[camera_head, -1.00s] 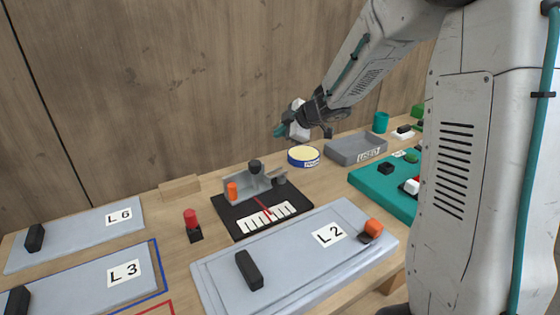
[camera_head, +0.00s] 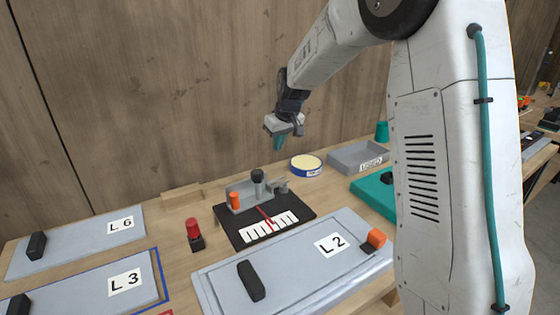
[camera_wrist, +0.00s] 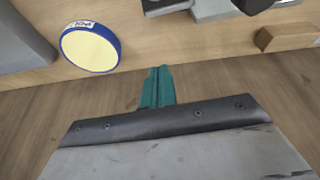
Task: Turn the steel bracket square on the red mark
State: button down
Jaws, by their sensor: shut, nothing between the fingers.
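The steel bracket (camera_head: 246,194) is a grey angled piece on a black base plate (camera_head: 234,236) in the head view. A dark round knob (camera_head: 258,176) and an orange post (camera_head: 235,201) stand at it. A red mark (camera_head: 265,217) runs across the plate beside a white scale (camera_head: 282,225). My gripper (camera_head: 278,142) is in the air above and behind the bracket, apart from it, with its teal fingers together and empty. In the wrist view the teal fingers (camera_wrist: 158,88) are closed, and part of the bracket (camera_wrist: 212,9) shows at the top edge.
A blue-rimmed yellow tin (camera_head: 305,164) and a grey tray (camera_head: 352,160) marked USED stand to the right. A wooden block (camera_head: 181,196) lies to the left. A red-topped button (camera_head: 193,229) and grey panel L2 (camera_head: 300,262) are nearer. The wooden wall is behind.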

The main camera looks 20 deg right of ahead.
jog(key=x, duration=1)
jog(key=shift+s, duration=0.1)
jog(key=s, duration=0.2)
jog(key=shift+s+d+r, duration=0.25)
jog(key=shift+s+d, duration=0.05)
jog(key=shift+d, duration=0.05)
jog(key=shift+s+d+f, duration=0.1)
jog(key=shift+s, duration=0.55)
jog(key=shift+s+d, duration=0.25)
jog(key=shift+s, duration=0.35)
